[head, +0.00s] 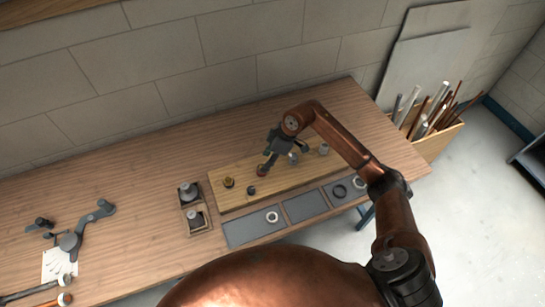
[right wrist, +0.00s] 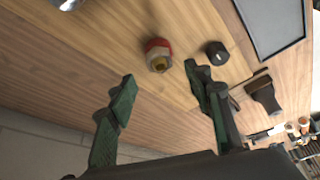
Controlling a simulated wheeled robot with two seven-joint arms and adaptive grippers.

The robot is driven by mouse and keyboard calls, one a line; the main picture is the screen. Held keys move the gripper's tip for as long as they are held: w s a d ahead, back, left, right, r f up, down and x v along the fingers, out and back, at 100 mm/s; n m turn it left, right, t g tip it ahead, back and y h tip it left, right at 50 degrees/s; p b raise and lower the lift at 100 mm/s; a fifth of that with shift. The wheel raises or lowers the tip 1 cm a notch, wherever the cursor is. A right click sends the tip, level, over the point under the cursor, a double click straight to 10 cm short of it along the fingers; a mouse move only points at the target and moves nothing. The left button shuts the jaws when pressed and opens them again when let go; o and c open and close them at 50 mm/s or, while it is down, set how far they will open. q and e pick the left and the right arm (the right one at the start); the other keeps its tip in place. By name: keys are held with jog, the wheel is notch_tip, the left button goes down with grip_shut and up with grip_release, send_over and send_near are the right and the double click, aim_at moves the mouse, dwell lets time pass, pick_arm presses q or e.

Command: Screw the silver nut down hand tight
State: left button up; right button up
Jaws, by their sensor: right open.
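My right gripper (head: 285,156) is over the wooden board (head: 237,202), with its jaws apart and empty. In the right wrist view its two fingers (right wrist: 159,76) stand wide apart. A fitting with a red band, a pale metal ring and a brass centre (right wrist: 157,56) lies beyond the fingertips, between their lines and apart from both. A silver fitting (head: 293,158) shows beside the gripper in the head view, and another silver fitting (head: 323,149) stands at the board's right. I cannot tell which piece is the silver nut. My left gripper is out of view.
A black fitting (head: 251,190) and a brass fitting (head: 228,182) stand on the board's left. A grey mat (head: 247,232) with a pale ring (head: 272,217) lies in front. Small boxes (head: 208,220) stand left, grey tools (head: 72,240) farther left. The wall is behind.

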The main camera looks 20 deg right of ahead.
jog(key=x, duration=0.3)
jog(key=shift+f, duration=0.3)
jog(key=shift+a+f, duration=0.15)
jog(key=shift+f, duration=0.35)
jog(key=c, duration=1.2)
jog(key=shift+m+t+h+p, duration=0.3)
jog(key=shift+m+p, duration=0.8)
jog(key=shift+p, duration=0.75)
jog(key=shift+c, duration=0.2)
pick_arm(q)
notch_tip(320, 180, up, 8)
jog(key=p, duration=0.4)
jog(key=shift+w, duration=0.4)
pick_arm(e)
jog(key=shift+m+t+h, duration=0.4)
jog(key=shift+m, duration=0.8)
